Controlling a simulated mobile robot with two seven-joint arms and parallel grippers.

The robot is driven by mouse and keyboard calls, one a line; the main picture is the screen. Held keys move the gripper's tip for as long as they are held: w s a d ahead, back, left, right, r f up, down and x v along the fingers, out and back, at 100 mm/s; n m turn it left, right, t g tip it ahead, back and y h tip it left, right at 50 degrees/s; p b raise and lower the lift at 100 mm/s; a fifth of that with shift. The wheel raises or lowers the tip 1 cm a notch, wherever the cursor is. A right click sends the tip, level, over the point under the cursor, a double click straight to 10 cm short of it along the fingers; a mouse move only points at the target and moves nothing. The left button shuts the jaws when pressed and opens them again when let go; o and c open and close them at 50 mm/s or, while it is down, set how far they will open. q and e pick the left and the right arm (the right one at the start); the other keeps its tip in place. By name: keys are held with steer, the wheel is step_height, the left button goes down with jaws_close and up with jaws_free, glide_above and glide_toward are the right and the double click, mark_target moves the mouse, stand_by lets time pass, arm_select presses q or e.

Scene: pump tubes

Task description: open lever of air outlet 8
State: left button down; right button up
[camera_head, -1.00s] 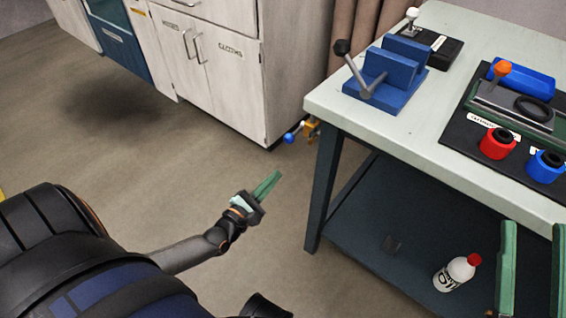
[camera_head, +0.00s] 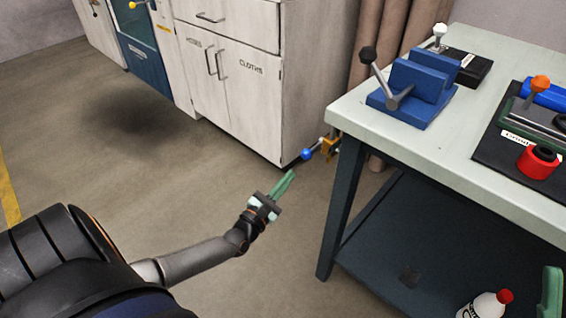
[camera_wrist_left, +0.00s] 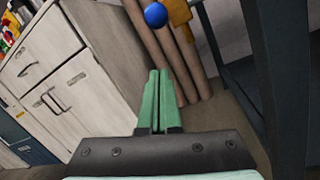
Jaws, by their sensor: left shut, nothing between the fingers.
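A lever with a blue ball knob (camera_head: 307,154) sticks out to the left from a brass-coloured valve (camera_head: 330,147) by the workbench's left edge. I see no outlet number on it. My left gripper (camera_head: 292,173) has green fingers, shut and empty, just below and left of the blue knob and apart from it in the picture. In the left wrist view, the shut fingers (camera_wrist_left: 158,73) point up, with the blue knob (camera_wrist_left: 155,15) and the brass valve (camera_wrist_left: 181,12) ahead at the top.
The workbench (camera_head: 440,140) stands right of the valve, with its dark leg (camera_head: 343,205) close by. A blue vise (camera_head: 415,90) sits on top. A white cabinet (camera_head: 250,95) is behind. A white bottle (camera_head: 485,305) is on the lower shelf. Open floor lies left.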

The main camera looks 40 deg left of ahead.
mark_target(314, 149)
arm_select(q)
steer(key=shift+w+d+r, duration=0.2)
steer(key=shift+w+r, duration=0.5)
steer(key=shift+w+d+r, duration=0.2)
steer(key=shift+w+r, duration=0.45)
steer(key=shift+w+d+r, duration=0.2)
steer(key=shift+w+r, duration=0.5)
